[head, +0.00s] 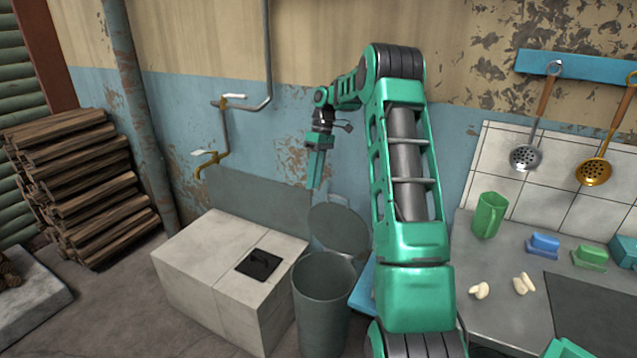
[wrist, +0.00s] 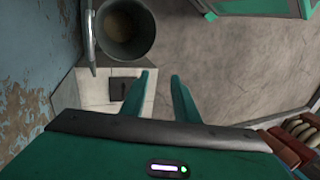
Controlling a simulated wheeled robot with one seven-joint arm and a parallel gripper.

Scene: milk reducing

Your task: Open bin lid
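The grey round bin (head: 322,305) stands on the floor between the pale stone block and the counter, its top open. Its lid (head: 338,228) is raised at the back of the rim, tilted up towards the wall. In the wrist view I look down into the open bin (wrist: 127,30), and the lid (wrist: 90,35) shows nearly edge-on at its left side. My green gripper (head: 315,184) is in the air above the lid, apart from it. In the wrist view the two fingers of my gripper (wrist: 160,88) are spread with nothing between them.
The stone block (head: 210,255) with a black hatch (head: 258,265) is left of the bin. The counter (head: 500,310) at right holds a green jug (head: 488,215) and small items. Pipes (head: 222,125) run along the wall. Stacked logs (head: 85,185) are far left.

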